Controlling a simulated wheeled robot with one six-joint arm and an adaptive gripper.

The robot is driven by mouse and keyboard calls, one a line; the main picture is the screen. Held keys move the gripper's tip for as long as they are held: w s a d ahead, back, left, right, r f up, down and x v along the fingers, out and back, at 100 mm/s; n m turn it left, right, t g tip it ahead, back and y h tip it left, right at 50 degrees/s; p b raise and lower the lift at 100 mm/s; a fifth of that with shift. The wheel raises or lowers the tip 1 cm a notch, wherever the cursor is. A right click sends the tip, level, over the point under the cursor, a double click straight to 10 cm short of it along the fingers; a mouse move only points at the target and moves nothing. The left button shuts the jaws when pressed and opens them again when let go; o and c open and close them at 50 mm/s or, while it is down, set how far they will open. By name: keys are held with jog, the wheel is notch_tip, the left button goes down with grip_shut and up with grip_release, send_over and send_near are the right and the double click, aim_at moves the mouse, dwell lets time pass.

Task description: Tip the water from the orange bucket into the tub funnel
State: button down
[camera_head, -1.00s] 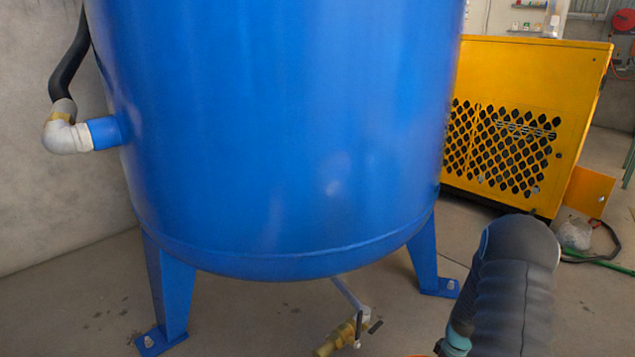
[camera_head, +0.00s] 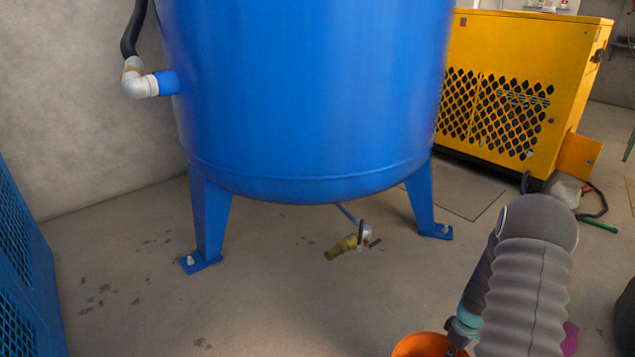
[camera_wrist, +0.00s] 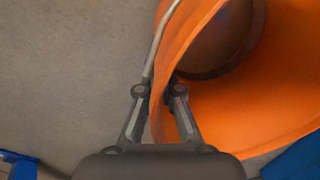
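The orange bucket (camera_head: 420,345) shows only its rim at the bottom edge of the head view, beside the teal-banded end of my arm. In the wrist view the bucket (camera_wrist: 275,100) fills the right side, with a round brownish area inside; I cannot tell whether that is water. My gripper (camera_wrist: 157,88) has one finger on each side of the bucket's wall at the rim, closed on it. A thin wire handle rises beside the fingers. I cannot make out a tub or funnel in either view.
A large blue tank (camera_head: 310,100) stands ahead on legs, with a brass drain valve (camera_head: 345,244) below. A yellow machine (camera_head: 520,90) is behind right, a blue cabinet (camera_head: 25,265) at left. A magenta thing (camera_head: 571,337) and a dark object (camera_head: 626,315) are at right. Floor between is clear.

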jog(key=shift+s+r, duration=0.1)
jog(key=shift+s, duration=0.2)
jog(key=shift+d+m, duration=0.15)
jog(key=shift+m, duration=0.25)
jog(key=shift+w+m, duration=0.1)
jog(key=shift+m, duration=0.2)
jog(key=shift+s+a+m, duration=0.25)
jog(key=shift+a+m, duration=0.2)
jog(key=shift+m, duration=0.65)
jog(key=m, duration=0.2)
notch_tip(320, 180, up, 9)
jog(key=m+t+p, duration=0.1)
jog(key=m+p, duration=0.2)
jog(key=p, duration=0.1)
send_over(422, 335)
jog(key=s+a, duration=0.2)
jog(key=s, duration=0.2)
jog(key=w+a+r+n+p, duration=0.1)
jog(key=a+r+p, duration=0.3)
jog(key=a+r, duration=0.6)
jog(key=shift+w+a, duration=0.6)
jog(key=shift+w, duration=0.05)
jog(key=shift+f, duration=0.1)
